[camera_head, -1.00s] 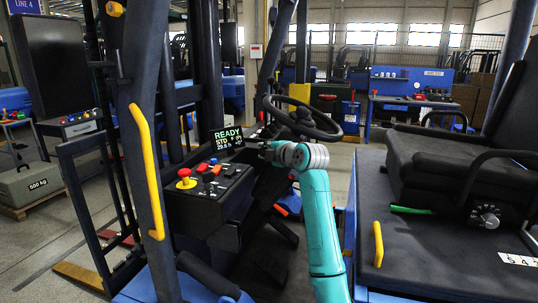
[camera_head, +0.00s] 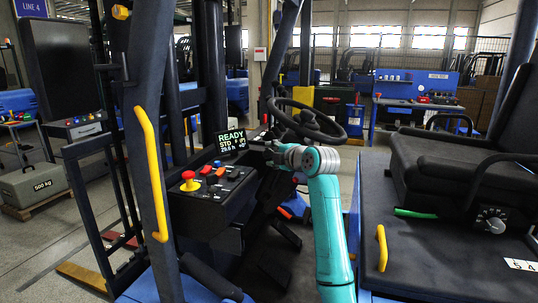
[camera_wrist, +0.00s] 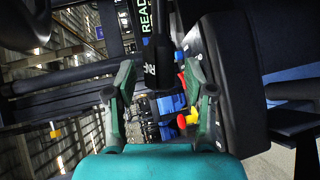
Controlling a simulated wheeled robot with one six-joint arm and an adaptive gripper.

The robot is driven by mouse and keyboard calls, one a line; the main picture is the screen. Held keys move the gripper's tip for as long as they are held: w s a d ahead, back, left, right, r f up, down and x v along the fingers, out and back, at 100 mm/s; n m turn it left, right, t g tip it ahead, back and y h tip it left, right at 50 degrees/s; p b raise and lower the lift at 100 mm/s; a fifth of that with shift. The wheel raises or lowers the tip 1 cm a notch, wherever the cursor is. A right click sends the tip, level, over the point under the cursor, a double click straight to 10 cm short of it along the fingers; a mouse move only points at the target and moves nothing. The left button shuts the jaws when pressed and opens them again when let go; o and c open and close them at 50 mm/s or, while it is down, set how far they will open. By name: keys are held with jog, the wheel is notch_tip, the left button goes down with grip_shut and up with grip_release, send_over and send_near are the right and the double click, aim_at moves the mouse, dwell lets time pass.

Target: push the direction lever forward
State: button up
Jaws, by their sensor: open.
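My gripper (camera_head: 262,146) reaches in beside the steering column, just right of the lit display (camera_head: 231,140) and below the steering wheel (camera_head: 306,120). In the wrist view its two fingers stand apart (camera_wrist: 158,68). A black lever-like part with white lettering (camera_wrist: 150,70), which looks like the direction lever, lies between the fingertips in that picture. I cannot tell whether a finger touches it. In the head view the lever is too small and too hidden by my gripper to make out.
A console with a red knob (camera_head: 189,178) and small coloured controls stands left of my arm. A yellow grab handle (camera_head: 150,172) on the pillar is at the left. The black seat (camera_head: 450,160) is at the right.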

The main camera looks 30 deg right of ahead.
jog(key=v, duration=0.9)
jog(key=shift+s, duration=0.25)
